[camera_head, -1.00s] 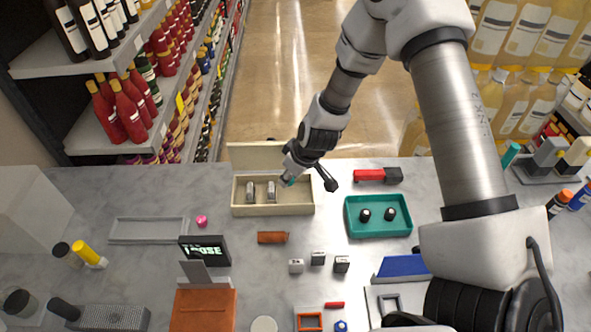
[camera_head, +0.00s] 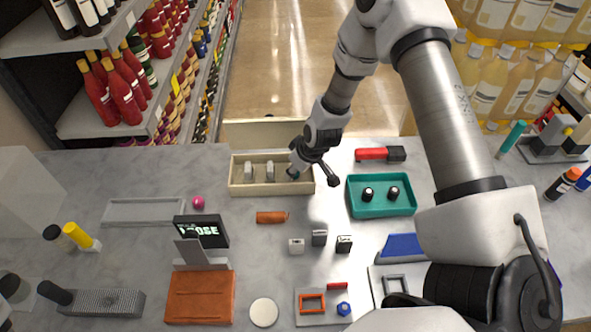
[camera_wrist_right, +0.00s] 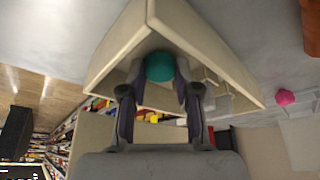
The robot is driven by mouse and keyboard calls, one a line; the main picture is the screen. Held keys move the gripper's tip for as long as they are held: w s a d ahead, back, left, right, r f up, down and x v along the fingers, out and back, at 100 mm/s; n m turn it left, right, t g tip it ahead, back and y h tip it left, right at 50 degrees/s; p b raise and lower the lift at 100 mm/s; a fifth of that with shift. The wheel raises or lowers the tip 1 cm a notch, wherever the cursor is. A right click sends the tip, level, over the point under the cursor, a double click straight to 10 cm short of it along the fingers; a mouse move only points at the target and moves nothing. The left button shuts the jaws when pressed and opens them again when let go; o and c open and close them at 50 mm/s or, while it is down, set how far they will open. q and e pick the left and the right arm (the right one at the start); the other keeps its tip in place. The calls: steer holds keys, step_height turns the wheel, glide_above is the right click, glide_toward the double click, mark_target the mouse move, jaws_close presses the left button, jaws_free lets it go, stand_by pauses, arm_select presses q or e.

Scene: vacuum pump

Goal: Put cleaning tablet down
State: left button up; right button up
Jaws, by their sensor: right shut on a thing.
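The cleaning tablet, a small round teal piece (camera_wrist_right: 160,67), is between the fingertips of my right gripper (camera_wrist_right: 158,92), which is shut on it. In the right wrist view the tablet is inside the beige open box (camera_wrist_right: 108,50), close to its walls. In the head view the right gripper (camera_head: 296,170) reaches down into the right part of the box (camera_head: 240,188), and mostly hides the tablet. Whether the tablet touches the box floor I cannot tell. Two small grey-white pieces (camera_head: 248,171) stand in the box's left and middle parts. My left gripper is not in view.
A teal tray (camera_head: 381,210) with two black-topped items stands right of the box. A red-and-black item (camera_head: 380,154) lies behind it. An orange-brown cylinder (camera_head: 272,217) and a pink ball (camera_head: 198,202) lie in front and left. Several small blocks (camera_head: 319,238) stand nearer.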

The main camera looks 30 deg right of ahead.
steer(key=shift+f, duration=0.3)
steer(key=o, duration=0.9)
steer(key=shift+w+d, duration=0.1)
steer(key=shift+r, duration=0.1)
steer(key=shift+r, duration=0.25)
steer(key=a+p+v, duration=0.1)
steer(key=p+v, duration=0.6)
steer(key=v, duration=0.5)
steer(key=shift+d, duration=0.45)
steer(key=shift+f, duration=0.1)
